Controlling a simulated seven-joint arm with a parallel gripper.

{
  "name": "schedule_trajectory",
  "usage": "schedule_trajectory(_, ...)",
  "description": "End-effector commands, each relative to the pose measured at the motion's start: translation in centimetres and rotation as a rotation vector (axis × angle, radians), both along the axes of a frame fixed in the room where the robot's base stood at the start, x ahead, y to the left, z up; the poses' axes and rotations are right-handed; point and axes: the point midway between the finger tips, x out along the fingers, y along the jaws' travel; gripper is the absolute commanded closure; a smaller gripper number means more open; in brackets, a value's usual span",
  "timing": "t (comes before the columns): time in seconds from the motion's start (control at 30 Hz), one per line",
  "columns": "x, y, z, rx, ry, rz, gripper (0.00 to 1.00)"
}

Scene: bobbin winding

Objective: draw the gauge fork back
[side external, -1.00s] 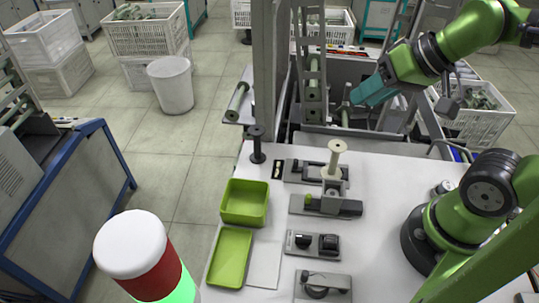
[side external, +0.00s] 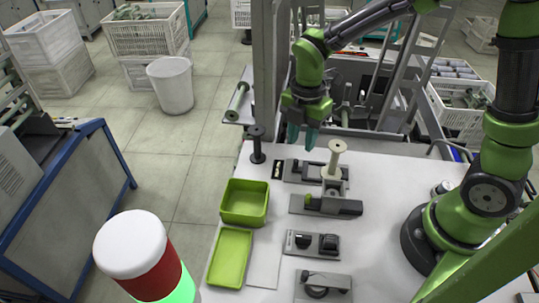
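A cream bobbin (side external: 335,160) stands upright at a dark grey slide fixture (side external: 335,206) near the middle of the white table. A small green knob (side external: 308,200) sits at the left of this fixture. I cannot tell for sure which part is the gauge fork; it may be the grey piece by the bobbin's foot. My gripper (side external: 302,146) points down above the table's back edge, left of and behind the bobbin. Its two teal fingers are apart, with nothing seen between them. It touches none of the fixtures.
A black bobbin (side external: 257,145) stands at the table's back left. A flat dark fixture (side external: 307,172) lies below my gripper. A green box (side external: 244,220) and a green tray (side external: 230,257) are at the left. Two more fixtures, one with black parts (side external: 312,243), are in front.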

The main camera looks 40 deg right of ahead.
Motion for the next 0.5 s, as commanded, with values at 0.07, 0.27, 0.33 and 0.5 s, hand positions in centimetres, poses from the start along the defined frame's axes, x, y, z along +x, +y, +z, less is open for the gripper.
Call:
schedule_trajectory(0.07, 0.67, 0.18, -0.32, -0.008, 0.003, 0.202, 0.66)
schedule_trajectory(0.27, 1.23, 0.04, 0.16, -0.020, -0.012, 0.521, 0.66)
schedule_trajectory(0.33, 1.18, 0.02, 0.14, -0.020, -0.011, 0.566, 0.66)
schedule_trajectory(0.5, 1.13, 0.01, -0.40, -0.019, -0.009, 0.589, 0.66)
